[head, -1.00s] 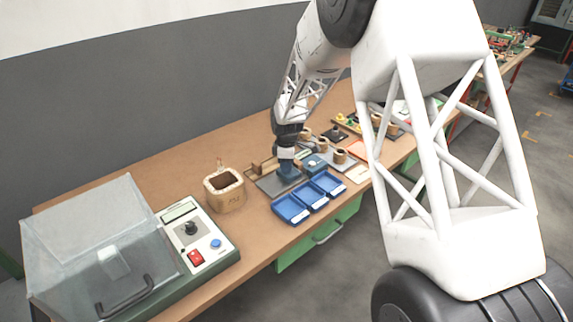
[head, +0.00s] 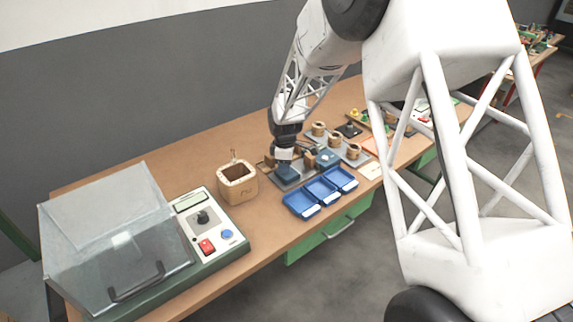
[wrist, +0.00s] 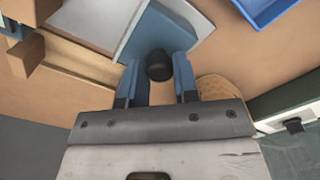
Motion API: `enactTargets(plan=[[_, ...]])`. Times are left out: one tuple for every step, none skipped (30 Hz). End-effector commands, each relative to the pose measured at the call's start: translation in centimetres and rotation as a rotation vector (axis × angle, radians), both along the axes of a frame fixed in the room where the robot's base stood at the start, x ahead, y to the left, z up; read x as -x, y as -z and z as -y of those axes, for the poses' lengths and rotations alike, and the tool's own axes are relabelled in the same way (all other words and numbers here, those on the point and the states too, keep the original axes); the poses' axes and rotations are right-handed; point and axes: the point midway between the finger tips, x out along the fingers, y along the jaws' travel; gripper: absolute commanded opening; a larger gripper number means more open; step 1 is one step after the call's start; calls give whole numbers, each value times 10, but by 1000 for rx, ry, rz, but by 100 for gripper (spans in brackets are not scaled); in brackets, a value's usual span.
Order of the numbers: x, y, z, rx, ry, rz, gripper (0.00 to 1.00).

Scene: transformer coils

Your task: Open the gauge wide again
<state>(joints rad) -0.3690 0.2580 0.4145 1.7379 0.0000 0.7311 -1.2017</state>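The gauge is a grey plate (head: 290,184) with wooden blocks (head: 268,160) and a blue block on the bench. In the wrist view its grey plate (wrist: 125,15) and wooden rail (wrist: 75,58) lie at upper left, with the blue block (wrist: 160,33) beyond my fingers. My gripper (head: 285,172) is down at the gauge and hides part of it. In the wrist view my blue fingers (wrist: 159,75) stand either side of a black knob (wrist: 158,66), which fills the gap between the tips.
Blue trays (head: 320,190) stand in front of the gauge. An open wooden coil box (head: 238,185) and a clear-covered tester (head: 110,235) stand to the left. Several small coils (head: 333,140) are behind to the right. My arm covers the right side.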

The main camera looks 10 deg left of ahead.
Motion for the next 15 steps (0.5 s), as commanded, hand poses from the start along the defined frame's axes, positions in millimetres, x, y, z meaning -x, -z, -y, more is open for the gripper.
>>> enactTargets(plan=[[0, -1, 0, -1, 0, 1, 36], [0, -1, 0, -1, 0, 1, 41], [0, -1, 0, 0, 0, 1, 47], [0, -1, 0, 0, 0, 1, 52], [0, 0, 0, 0, 0, 1, 53], [0, 0, 0, 0, 0, 1, 53], [0, 0, 0, 0, 0, 1, 53], [0, 0, 0, 0, 0, 1, 53], [0, 0, 0, 0, 0, 0, 53], [0, 0, 0, 0, 0, 0, 53], [0, 0, 0, 0, 0, 0, 53], [0, 0, 0, 0, 0, 0, 53], [0, -1, 0, 0, 0, 0, 53], [0, -1, 0, 0, 0, 0, 53], [0, -2, 0, 0, 0, 1, 53]])
